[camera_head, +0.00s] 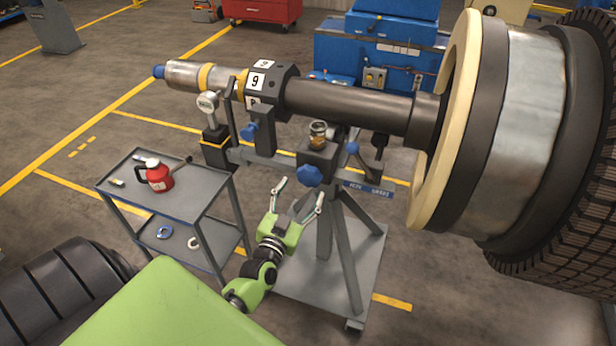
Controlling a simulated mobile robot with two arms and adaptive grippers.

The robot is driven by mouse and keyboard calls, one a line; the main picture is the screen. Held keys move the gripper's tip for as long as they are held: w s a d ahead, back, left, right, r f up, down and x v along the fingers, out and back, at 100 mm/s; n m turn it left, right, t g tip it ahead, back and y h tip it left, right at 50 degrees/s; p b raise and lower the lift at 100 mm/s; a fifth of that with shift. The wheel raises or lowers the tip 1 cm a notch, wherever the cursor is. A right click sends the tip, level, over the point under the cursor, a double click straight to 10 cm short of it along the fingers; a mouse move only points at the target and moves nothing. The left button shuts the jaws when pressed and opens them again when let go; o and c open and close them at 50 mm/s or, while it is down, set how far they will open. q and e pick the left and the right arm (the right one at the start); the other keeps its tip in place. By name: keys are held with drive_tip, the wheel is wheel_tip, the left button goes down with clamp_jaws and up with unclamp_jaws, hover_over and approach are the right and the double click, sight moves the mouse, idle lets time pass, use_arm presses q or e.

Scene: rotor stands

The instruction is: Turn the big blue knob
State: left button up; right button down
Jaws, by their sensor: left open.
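The big blue knob (309,175) is on the front of a dark block on the rotor stand, below a small glass cup with a brass-coloured part. My left gripper (301,190) is open and empty. Its two fingers point up toward the knob, one to the left and one to the right, with their tips a little below it in the picture. I cannot tell how far the gripper is from the knob in depth. My right gripper is not in view.
The stand (345,250) carries a long shaft (340,103) with a large wheel at right. Smaller blue knobs (249,132) are on the stand. A grey cart (205,205) with a red can (159,178) stands at left. Open floor lies beyond the cart.

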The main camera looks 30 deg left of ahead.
sight(307, 180)
use_arm(q)
drive_tip(key=x, duration=0.6)
drive_tip(key=c, duration=1.1)
